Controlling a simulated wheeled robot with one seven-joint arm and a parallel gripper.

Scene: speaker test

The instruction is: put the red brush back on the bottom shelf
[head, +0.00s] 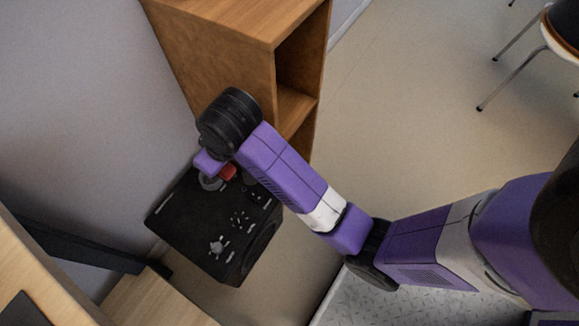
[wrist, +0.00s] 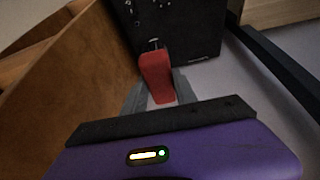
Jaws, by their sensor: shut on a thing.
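The red brush (wrist: 157,77) is between the two grey fingers of my gripper (wrist: 160,88) in the wrist view, and the gripper is shut on it. In the head view, a small part of the red brush (head: 228,172) shows beside my purple arm, above the black box. The fingers are mostly hidden there. The wooden shelf unit (head: 217,52) stands at the top middle of the head view. Its open compartments face right, and my arm hides its lower part. Its brown side panel (wrist: 62,85) fills the left of the wrist view. I cannot make out the bottom shelf.
A black box (head: 175,217) with knobs and sockets on top stands by the wall, just below my gripper. A wooden table (head: 40,285) is at the lower left. A chair (head: 560,40) is at the upper right. The floor (head: 415,110) right of the shelf unit is clear.

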